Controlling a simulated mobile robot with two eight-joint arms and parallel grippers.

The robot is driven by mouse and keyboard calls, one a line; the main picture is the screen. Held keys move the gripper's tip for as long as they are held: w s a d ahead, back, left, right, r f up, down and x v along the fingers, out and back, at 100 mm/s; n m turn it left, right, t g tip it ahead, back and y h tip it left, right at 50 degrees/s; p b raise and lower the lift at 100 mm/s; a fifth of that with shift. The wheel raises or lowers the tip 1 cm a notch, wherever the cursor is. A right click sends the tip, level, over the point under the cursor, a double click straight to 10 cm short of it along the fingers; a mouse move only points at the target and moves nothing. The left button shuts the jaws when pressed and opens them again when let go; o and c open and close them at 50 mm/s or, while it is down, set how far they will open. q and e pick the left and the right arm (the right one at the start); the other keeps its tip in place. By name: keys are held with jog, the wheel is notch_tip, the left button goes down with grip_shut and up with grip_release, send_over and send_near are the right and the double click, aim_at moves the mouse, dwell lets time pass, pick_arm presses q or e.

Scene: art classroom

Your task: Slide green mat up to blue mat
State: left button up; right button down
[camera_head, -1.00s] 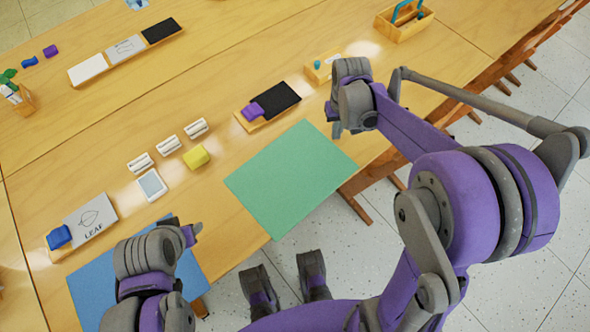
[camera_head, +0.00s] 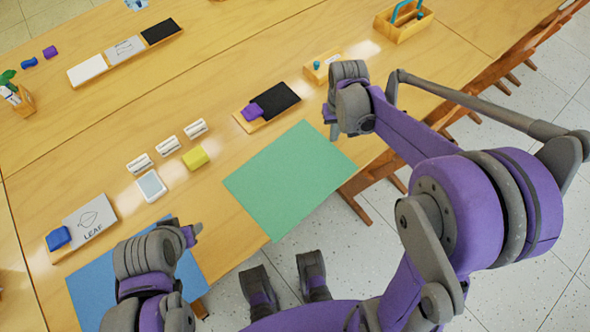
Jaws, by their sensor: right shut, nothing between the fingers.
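The green mat (camera_head: 285,180) lies flat on the table's near edge, its lower corner reaching the edge. The blue mat (camera_head: 92,288) lies to its lower left, partly hidden under my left arm. A strip of bare wood separates the two mats. My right gripper (camera_head: 331,122) is shut and empty at the green mat's upper right corner; I cannot tell whether it touches the mat. My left gripper (camera_head: 192,234) is over the blue mat's right part; its fingers are too small and hidden to judge.
A yellow block (camera_head: 195,157), white erasers (camera_head: 167,146) and a small white-and-grey tablet (camera_head: 151,186) sit between the mats' back sides. A tray with a black pad (camera_head: 273,99) stands behind the green mat. A LEAF card tray (camera_head: 90,219) borders the blue mat.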

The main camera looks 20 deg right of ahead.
aim_at(314, 156)
jog(key=shift+s+a+f, duration=0.15)
jog(key=shift+s+a, duration=0.25)
jog(key=shift+a, duration=0.45)
jog(key=shift+s+a, duration=0.1)
jog(key=shift+a, duration=0.1)
jog(key=shift+s+a+r, duration=0.15)
jog(key=shift+a+r, duration=0.05)
jog(key=shift+a, duration=0.1)
dwell(0.8)
jog(key=shift+s+a+f, duration=0.1)
jog(key=shift+s+a, duration=0.3)
jog(key=shift+a, duration=0.3)
jog(key=shift+s+a+f, duration=0.1)
jog(key=shift+s+a, duration=0.3)
jog(key=shift+a, duration=0.25)
dwell(0.8)
jog(key=shift+s+a, duration=0.2)
jog(key=shift+a, duration=0.3)
jog(key=shift+s+a+r, duration=0.15)
jog(key=shift+a, duration=0.25)
jog(key=shift+d, duration=0.1)
dwell(0.5)
